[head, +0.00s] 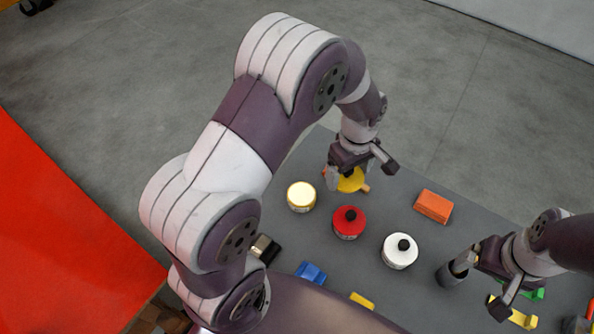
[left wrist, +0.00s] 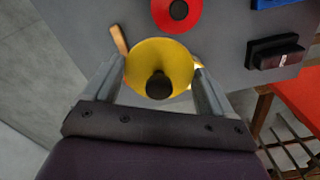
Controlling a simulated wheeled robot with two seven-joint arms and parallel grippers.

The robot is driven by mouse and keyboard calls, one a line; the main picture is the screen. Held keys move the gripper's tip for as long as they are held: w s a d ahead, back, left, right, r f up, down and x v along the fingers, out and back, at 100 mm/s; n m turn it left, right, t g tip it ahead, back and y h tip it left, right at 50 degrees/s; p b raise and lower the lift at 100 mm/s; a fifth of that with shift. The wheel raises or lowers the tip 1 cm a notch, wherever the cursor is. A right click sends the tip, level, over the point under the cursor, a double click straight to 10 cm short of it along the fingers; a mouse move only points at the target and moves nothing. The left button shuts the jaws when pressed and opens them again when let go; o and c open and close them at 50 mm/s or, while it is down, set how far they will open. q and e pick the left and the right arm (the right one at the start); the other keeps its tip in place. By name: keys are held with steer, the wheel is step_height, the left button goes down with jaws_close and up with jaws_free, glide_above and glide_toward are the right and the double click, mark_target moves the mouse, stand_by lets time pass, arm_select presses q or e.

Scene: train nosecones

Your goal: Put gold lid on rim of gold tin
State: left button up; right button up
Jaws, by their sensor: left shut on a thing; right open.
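The gold lid (head: 351,184), a yellow disc with a black knob, is held in my left gripper (head: 348,178) in the head view. In the left wrist view the lid (left wrist: 160,56) sits between the two fingers, its knob (left wrist: 159,86) towards the camera. The gold tin (head: 301,198) stands to the left of the lid in the head view, with no knob on top and apart from the lid. In the left wrist view a finger hides most of the tin (left wrist: 197,63). My right gripper (head: 480,287) is open at the right side of the table.
A red tin (head: 348,224) and a white tin (head: 399,253), both with black-knobbed lids, stand near the gold tin. An orange block (head: 433,206), a blue block (head: 311,272) and a dark block (left wrist: 274,52) lie on the grey table (head: 388,199).

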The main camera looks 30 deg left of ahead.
arm_select(q)
steer(key=s+a+f+p, duration=0.2)
steer(key=a, duration=0.2)
glide_above(302, 195)
step_height(302, 195, down, 4)
steer(key=shift+d+r+p, duration=0.1)
steer(key=shift+p, duration=0.3)
step_height(302, 195, down, 4)
steer(key=shift+s+r+p, duration=0.1)
steer(key=shift+r+p, duration=0.1)
steer(key=shift+p, duration=0.35)
steer(key=shift+f, duration=0.35)
arm_select(e)
steer(key=r, duration=0.4)
steer(key=shift+s+d+r, duration=0.1)
steer(key=shift+s+d, duration=0.1)
steer(key=shift+d, duration=0.15)
arm_select(q)
steer(key=shift+f, duration=0.15)
arm_select(e)
steer(key=shift+a, duration=0.1)
